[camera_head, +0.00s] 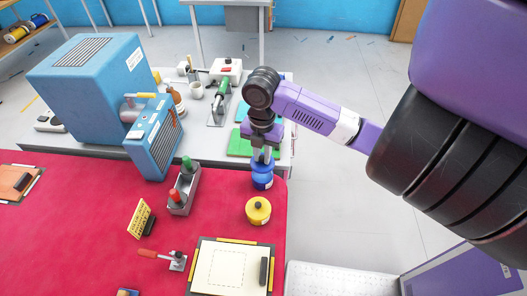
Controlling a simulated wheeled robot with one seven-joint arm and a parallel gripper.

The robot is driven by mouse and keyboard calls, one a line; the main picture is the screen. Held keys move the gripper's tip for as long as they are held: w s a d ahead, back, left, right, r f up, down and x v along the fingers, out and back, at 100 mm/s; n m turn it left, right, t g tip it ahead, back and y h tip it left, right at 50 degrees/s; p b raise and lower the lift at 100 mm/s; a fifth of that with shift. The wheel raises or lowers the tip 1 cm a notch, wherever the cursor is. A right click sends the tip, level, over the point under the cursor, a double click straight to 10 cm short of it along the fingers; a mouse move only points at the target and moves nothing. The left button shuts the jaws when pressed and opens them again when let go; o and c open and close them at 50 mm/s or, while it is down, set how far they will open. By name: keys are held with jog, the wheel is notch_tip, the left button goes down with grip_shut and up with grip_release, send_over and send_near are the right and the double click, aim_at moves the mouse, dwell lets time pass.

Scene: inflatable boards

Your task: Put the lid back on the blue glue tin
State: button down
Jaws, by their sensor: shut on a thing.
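The blue glue tin (263,183) stands upright at the right side of the red table cover, near its back edge. It has a pale band around it. My gripper (264,156) points down right above the tin. It is shut on the blue lid (262,165), of which only a little shows below the fingers. The lid is over the tin's top; I cannot tell whether it is seated, touching or slightly apart. The tin's opening is hidden.
A yellow tin (258,211) with a dark knob stands just in front. A grey holder (183,190) with red and green handles is to the left. A green mat (240,142) lies behind. A blue machine (92,85) fills the back left. A framed board (225,268) lies in front.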

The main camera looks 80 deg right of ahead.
jog(key=shift+f+b, duration=1.05)
jog(key=shift+f, duration=0.85)
jog(key=shift+f+b, duration=1)
jog(key=shift+a+b, duration=0.1)
jog(key=shift+b, duration=0.2)
jog(key=shift+f+b, duration=0.15)
jog(key=shift+b, duration=0.3)
dwell(0.7)
jog(key=c, duration=0.8)
grip_release()
jog(key=shift+o, duration=0.2)
